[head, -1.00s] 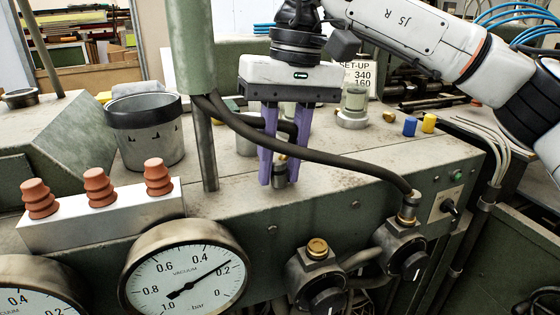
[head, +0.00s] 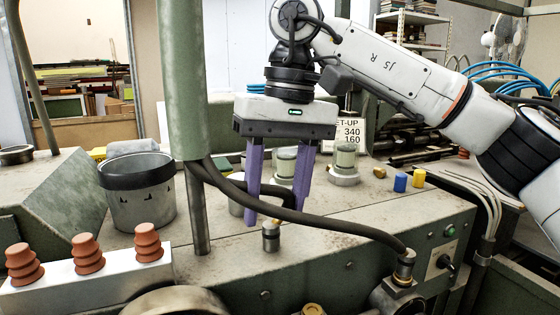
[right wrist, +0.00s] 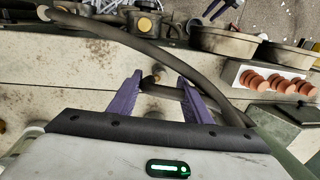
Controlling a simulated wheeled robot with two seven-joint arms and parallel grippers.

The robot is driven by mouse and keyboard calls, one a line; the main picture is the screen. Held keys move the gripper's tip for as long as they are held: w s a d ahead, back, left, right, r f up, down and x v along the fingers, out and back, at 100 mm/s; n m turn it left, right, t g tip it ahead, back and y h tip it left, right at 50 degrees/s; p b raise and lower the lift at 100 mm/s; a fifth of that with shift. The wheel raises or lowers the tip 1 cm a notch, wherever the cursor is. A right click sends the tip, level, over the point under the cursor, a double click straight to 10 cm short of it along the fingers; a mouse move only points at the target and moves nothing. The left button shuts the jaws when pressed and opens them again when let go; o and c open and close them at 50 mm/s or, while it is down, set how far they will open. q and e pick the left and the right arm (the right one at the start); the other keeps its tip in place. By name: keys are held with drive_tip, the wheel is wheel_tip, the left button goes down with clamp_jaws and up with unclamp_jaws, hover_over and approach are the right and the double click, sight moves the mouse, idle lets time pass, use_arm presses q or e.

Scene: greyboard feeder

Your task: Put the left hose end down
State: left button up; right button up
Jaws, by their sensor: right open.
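The left hose end (head: 271,239), a short metal fitting with a brass part, stands on the bench top below my right gripper (head: 277,215). In the right wrist view the hose end (right wrist: 152,80) shows just ahead of and between the fingertips. My right gripper (right wrist: 160,78) is open, its purple fingers apart on either side of the short dark hose and not gripping it. The hose is partly hidden behind a finger in the head view. Small purple fingers at the top edge of the right wrist view look like my left gripper (right wrist: 217,10); they are too small to judge.
A longer dark hose (head: 330,224) runs close in front of the fingers to a valve fitting (head: 403,265). A green column (head: 183,80) stands left of the gripper. A metal pot (head: 139,200) and a block with red suction cups (head: 88,254) stand further left.

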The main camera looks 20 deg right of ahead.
sight(283, 213)
wheel_tip(283, 213, up, 8)
drive_tip(key=d, duration=0.1)
drive_tip(key=shift+r, duration=0.15)
idle(0.5)
